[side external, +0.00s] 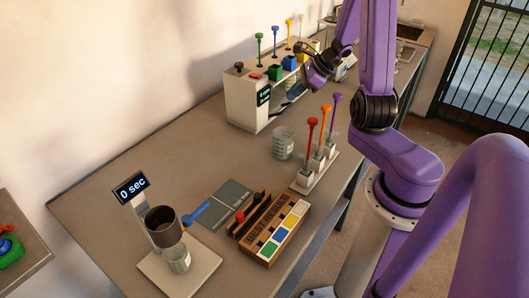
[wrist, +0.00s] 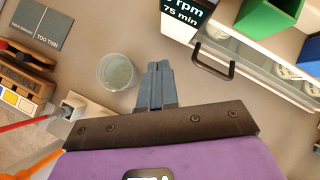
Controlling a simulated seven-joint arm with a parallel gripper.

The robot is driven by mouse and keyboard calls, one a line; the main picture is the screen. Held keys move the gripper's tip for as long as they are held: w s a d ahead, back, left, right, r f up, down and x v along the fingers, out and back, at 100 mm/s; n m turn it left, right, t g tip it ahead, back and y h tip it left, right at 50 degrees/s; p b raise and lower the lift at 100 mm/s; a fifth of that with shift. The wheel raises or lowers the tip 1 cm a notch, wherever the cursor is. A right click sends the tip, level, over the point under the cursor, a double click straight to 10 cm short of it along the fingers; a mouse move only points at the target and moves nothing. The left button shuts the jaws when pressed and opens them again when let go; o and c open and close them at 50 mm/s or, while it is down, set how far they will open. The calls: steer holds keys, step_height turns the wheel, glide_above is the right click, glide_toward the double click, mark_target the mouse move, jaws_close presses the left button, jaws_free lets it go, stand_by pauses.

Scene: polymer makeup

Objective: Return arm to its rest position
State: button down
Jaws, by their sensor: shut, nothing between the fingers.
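My gripper (wrist: 158,72) is shut and empty, its grey fingers together in the wrist view. In the side view my purple arm reaches in from the right, and the fingers are hard to make out against the machine's front. The glass beaker (wrist: 116,71) is left of the fingers in the wrist view and stands clear of them; it also shows in the side view (side external: 284,142).
A rack (side external: 314,172) holds red, orange and purple stirrers upright. A wooden "best result" holder (side external: 270,228) and dark "too thin" board (side external: 232,196) lie forward. A timer stand (side external: 180,268) carries a cup. The machine's dark handle (wrist: 212,66) is close right of my fingers. Left tabletop is free.

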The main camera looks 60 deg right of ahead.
steer(key=s+a+r+n+g+y, duration=0.1)
steer(key=s+a+r+n+g, duration=0.15)
steer(key=a+n, duration=0.8)
steer(key=s+a+r+n+g+y, duration=0.1)
steer(key=s+a+r+n+g, duration=0.2)
steer(key=a+n, duration=0.75)
steer(key=s+a+r+n+h, duration=0.1)
steer(key=s+a+n+h, duration=0.1)
steer(key=s+n, duration=0.7)
steer(key=s+a+r+n+g+h, duration=0.1)
steer(key=s+a+n+h, duration=0.1)
steer(key=s+n, duration=0.6)
steer(key=a+n, duration=0.1)
steer(key=n, duration=0.2)
steer(key=shift+s+a+r+h, duration=0.2)
steer(key=shift+s+r+h, duration=0.05)
steer(key=shift+s+h, duration=0.15)
